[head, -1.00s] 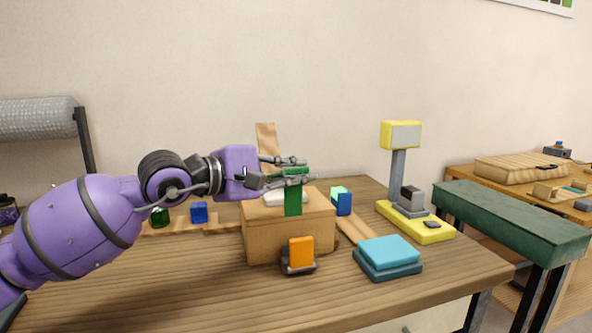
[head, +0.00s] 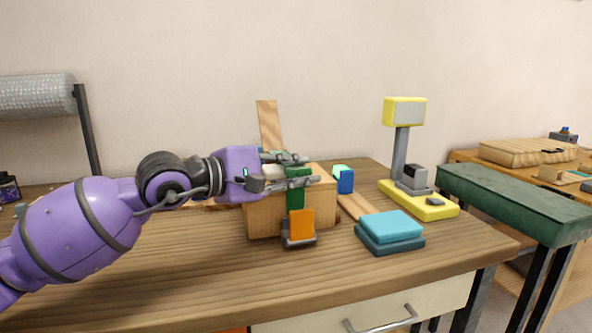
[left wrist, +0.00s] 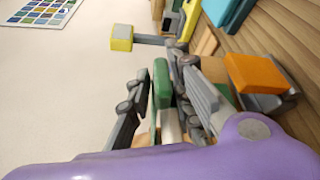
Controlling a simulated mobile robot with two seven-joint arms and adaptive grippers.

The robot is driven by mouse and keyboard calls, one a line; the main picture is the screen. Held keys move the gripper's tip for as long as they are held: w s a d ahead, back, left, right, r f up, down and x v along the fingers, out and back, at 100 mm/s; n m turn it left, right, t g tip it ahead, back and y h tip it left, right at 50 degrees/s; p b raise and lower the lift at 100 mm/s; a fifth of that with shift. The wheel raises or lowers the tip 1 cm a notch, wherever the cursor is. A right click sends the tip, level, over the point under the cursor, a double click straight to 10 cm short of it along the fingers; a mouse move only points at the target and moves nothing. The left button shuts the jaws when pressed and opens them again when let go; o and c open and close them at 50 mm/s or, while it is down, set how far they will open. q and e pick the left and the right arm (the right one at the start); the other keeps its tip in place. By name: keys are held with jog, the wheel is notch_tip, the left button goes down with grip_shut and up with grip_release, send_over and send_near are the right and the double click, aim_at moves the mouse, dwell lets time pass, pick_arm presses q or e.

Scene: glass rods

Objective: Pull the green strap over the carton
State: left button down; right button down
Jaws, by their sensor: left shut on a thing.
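The brown carton (head: 262,218) stands on the wooden table. The green strap (head: 295,198) hangs down at its front side, its lower end close to an orange block. My left gripper (head: 305,171) is shut on the strap's upper end, over the carton's front top edge. In the left wrist view the green strap (left wrist: 162,84) sits between the fingers. The gripper hides much of the carton's top and the rest of the strap. My right gripper is not in view.
The orange block (head: 302,224) sits in a dark holder at the carton's front. A blue block (head: 344,181), teal stacked pads (head: 390,229) and a yellow scale (head: 425,202) stand to the right. A tan board (head: 269,126) rises behind. The table's front left is clear.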

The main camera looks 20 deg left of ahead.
pick_arm(q)
jog(key=c, duration=1.8)
grip_release()
jog(key=shift+w+a+f, duration=0.1)
jog(key=shift+w+f, duration=0.1)
jog(key=shift+f, duration=0.15)
jog(key=shift+o, duration=0.2)
jog(key=shift+r, duration=0.1)
jog(key=shift+s, duration=0.1)
jog(key=v, duration=1.2)
